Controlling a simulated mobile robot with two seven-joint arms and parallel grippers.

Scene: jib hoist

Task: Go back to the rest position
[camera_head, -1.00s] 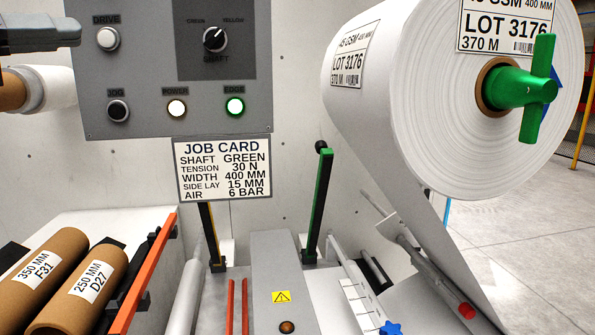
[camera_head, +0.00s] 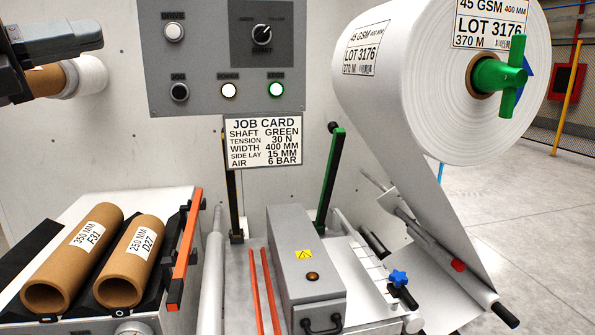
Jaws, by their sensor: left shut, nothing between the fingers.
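My left gripper (camera_head: 84,40) is at the upper left edge, dark grey, shut and empty. It is in front of the pale wall, left of the grey control panel (camera_head: 205,85) and above a brown core with a white roll (camera_head: 84,76) that is partly hidden behind my arm. Whether it touches that roll cannot be told. My right gripper is not in view.
A large white paper roll (camera_head: 405,90) with a green handle (camera_head: 497,75) fills the upper right. Two cardboard cores (camera_head: 72,258) (camera_head: 130,262) lie on a rack at lower left. A grey box (camera_head: 303,260) stands at lower middle. Open floor (camera_head: 550,230) shows at right.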

